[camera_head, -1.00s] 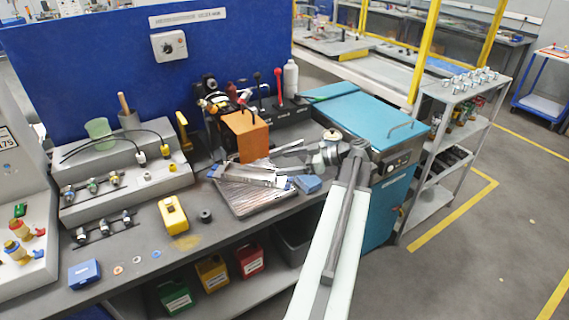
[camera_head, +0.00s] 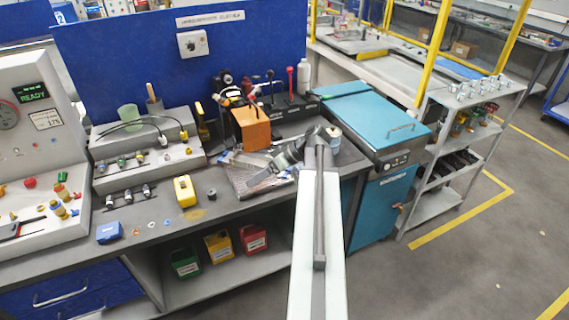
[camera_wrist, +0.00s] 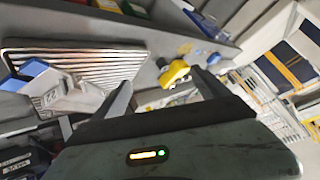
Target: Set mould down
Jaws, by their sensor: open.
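The mould, a pale silvery block (camera_wrist: 66,98) with markings on its face, lies at the edge of the ribbed metal tray (camera_wrist: 110,62) in the wrist view. A blue part (camera_wrist: 30,70) sits at its upper left. My gripper (camera_wrist: 163,88) is open, with nothing between its two fingers; the mould is to the left of them, apart from them. In the head view my gripper (camera_head: 262,178) is low over the ribbed tray (camera_head: 240,186), and my arm hides much of the mould there.
A yellow device (camera_head: 184,191) and a small dark cylinder (camera_head: 212,194) stand on the bench left of the tray. An orange block (camera_head: 250,129) stands behind it. A teal cabinet (camera_head: 375,125) is to the right.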

